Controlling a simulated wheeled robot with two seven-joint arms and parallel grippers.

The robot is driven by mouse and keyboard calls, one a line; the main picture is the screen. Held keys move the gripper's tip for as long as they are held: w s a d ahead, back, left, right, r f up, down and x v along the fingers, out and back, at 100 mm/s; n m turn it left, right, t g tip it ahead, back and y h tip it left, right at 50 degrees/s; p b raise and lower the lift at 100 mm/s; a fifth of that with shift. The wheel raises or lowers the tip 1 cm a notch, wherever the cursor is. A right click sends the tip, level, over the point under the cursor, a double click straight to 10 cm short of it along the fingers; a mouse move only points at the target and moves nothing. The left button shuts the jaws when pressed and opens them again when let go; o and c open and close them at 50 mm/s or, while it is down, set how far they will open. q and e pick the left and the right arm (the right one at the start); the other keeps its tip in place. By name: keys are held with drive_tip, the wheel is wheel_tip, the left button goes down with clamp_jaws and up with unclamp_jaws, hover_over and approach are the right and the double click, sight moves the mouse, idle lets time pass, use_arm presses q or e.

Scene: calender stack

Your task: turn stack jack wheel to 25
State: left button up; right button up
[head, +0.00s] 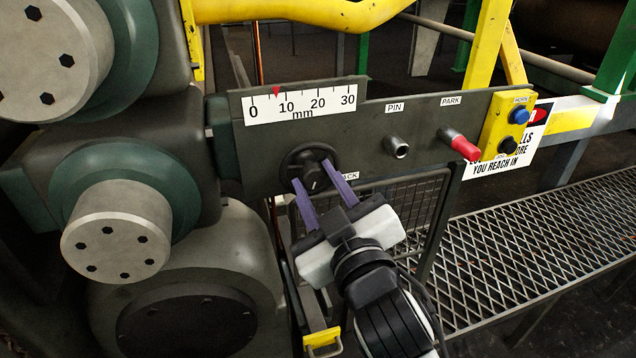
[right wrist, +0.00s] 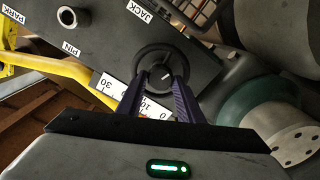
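The jack wheel (head: 310,172) is a dark round handwheel with a hub and a light index mark, on the grey panel beside the partly covered JACK label. A white mm scale (head: 300,103) above it runs from 0 to 30, and its red pointer (head: 276,91) stands a little short of 10. My right gripper (head: 312,172) has its purple fingers apart, one on each side of the hub. The right wrist view shows the wheel (right wrist: 163,75) between the fingertips; whether they touch it is unclear. My left gripper is not in view.
Right of the wheel are the PIN socket (head: 397,147), the red-tipped PARK handle (head: 460,144) and a yellow button box (head: 500,130). Large rollers with bolted ends (head: 117,232) crowd the left. A wire mesh guard (head: 400,205) sits below the panel; a grated walkway (head: 540,240) lies right.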

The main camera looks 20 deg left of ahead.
drive_tip(key=c, duration=0.5)
drive_tip(key=shift+r+n+p, duration=0.1)
drive_tip(key=shift+n+p, duration=0.6)
drive_tip(key=shift+p, duration=0.25)
drive_tip(key=shift+n+p, duration=0.7)
drive_tip(key=shift+p, duration=0.1)
drive_tip(key=shift+n+p, duration=0.3)
drive_tip(key=shift+f+n+p, duration=0.2)
drive_tip(key=shift+n+p, duration=1.05)
drive_tip(key=shift+n, duration=0.45)
drive_tip(key=o, duration=1)
drive_tip(key=shift+o, duration=0.2)
